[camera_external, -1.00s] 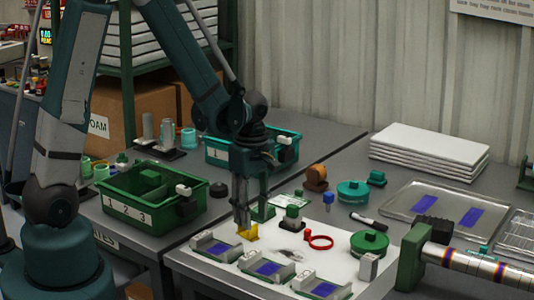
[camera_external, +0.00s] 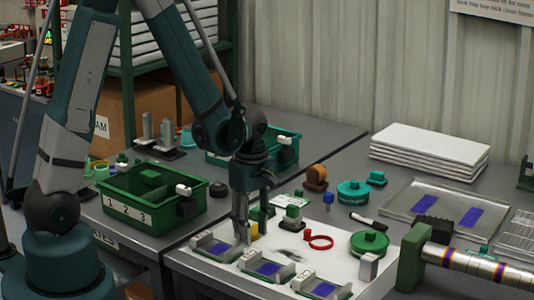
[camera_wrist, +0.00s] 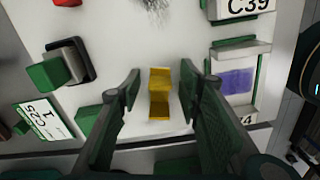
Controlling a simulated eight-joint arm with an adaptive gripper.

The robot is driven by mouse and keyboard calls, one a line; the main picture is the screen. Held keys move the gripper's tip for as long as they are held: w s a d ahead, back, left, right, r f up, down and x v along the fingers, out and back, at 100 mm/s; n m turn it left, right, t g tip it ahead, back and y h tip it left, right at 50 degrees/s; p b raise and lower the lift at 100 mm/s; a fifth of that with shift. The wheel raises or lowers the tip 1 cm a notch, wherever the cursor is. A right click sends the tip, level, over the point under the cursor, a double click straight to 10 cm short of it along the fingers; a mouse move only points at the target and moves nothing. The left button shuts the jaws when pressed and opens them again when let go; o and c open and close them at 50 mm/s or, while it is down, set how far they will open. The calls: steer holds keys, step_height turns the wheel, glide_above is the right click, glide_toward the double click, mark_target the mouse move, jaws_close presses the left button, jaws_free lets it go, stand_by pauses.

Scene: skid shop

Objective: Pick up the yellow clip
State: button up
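The yellow clip (camera_wrist: 159,93) lies on the white board between my gripper's two fingers in the wrist view, with a visible gap on each side. My gripper (camera_wrist: 160,90) is open and points down over it. In the external view, my gripper (camera_external: 242,240) is low over the board's left part. The yellow clip (camera_external: 254,230) shows there only in part, behind the fingers. I cannot tell how far the fingertips are above the board.
Grey holders with blue pads (camera_external: 268,269) line the board's front edge. A red ring (camera_external: 319,241), a green round part (camera_external: 369,242) and a black-and-green block (camera_external: 291,217) stand right of the gripper. A green bin (camera_external: 150,205) is at left.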

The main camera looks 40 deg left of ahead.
steer(key=shift+c, duration=0.6)
jaws_close()
steer(key=shift+r, duration=0.1)
steer(key=shift+r+p, duration=1.5)
steer(key=shift+r, duration=3.4)
